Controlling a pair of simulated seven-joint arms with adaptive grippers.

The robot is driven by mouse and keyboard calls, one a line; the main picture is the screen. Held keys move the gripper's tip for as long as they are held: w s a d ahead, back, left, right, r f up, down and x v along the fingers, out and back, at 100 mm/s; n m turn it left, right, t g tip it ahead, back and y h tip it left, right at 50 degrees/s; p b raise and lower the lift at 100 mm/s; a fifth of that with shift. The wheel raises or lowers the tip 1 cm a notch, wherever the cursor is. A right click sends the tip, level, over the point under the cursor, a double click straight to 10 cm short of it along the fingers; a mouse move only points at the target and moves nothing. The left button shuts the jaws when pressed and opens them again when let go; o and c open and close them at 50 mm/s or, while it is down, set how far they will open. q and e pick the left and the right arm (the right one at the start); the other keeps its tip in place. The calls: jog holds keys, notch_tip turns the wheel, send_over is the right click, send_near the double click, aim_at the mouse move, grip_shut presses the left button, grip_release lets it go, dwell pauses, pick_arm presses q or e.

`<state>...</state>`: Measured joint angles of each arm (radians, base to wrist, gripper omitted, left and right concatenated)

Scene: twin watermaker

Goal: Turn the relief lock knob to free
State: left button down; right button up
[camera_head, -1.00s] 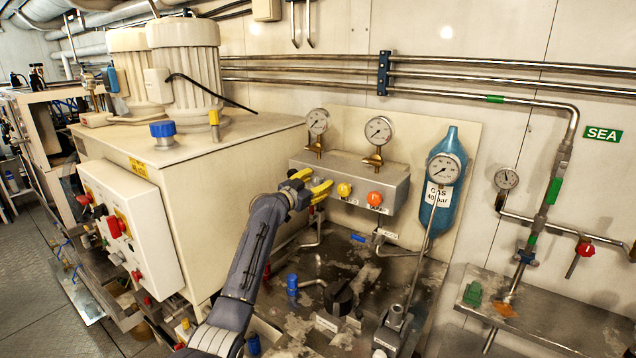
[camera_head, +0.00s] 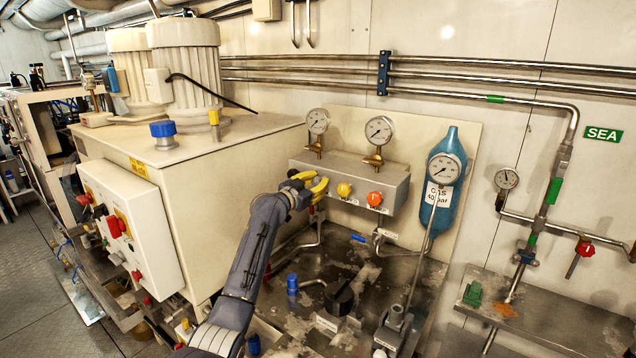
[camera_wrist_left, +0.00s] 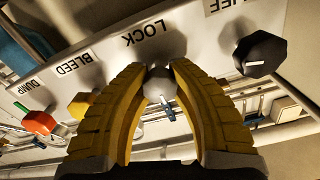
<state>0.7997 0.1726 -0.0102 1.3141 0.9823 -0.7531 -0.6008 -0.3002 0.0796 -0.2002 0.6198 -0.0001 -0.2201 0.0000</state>
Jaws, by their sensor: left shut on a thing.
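The lock knob (camera_wrist_left: 158,84) is a small grey knob under the upside-down LOCK label in the left wrist view. It sits between the yellow fingertips of my left gripper (camera_wrist_left: 159,76), which is shut on it. Which way the knob points is hard to tell. In the head view my left gripper (camera_head: 318,186) is at the left end of the grey valve block (camera_head: 375,180) and hides the knob. A black knob (camera_wrist_left: 260,54) stands by a partly cut-off label ending in "IEF". My right gripper is not in view.
A yellow knob (camera_head: 344,190) and an orange knob (camera_head: 375,199) stand close on the right of my left gripper. Gauges (camera_head: 379,130) rise above the block. A blue gas bottle (camera_head: 447,190) is further right. The cream cabinet (camera_head: 240,165) is close on the left.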

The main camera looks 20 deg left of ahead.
pick_arm(q)
jog(key=shift+r, duration=0.1)
jog(key=n, duration=0.5)
jog(key=shift+r, duration=0.1)
jog(key=n, duration=0.4)
jog(key=shift+n, duration=0.3)
jog(key=n, duration=0.4)
jog(key=shift+a+r, duration=0.1)
jog(key=shift+n, duration=2.1)
jog(key=shift+a, duration=0.1)
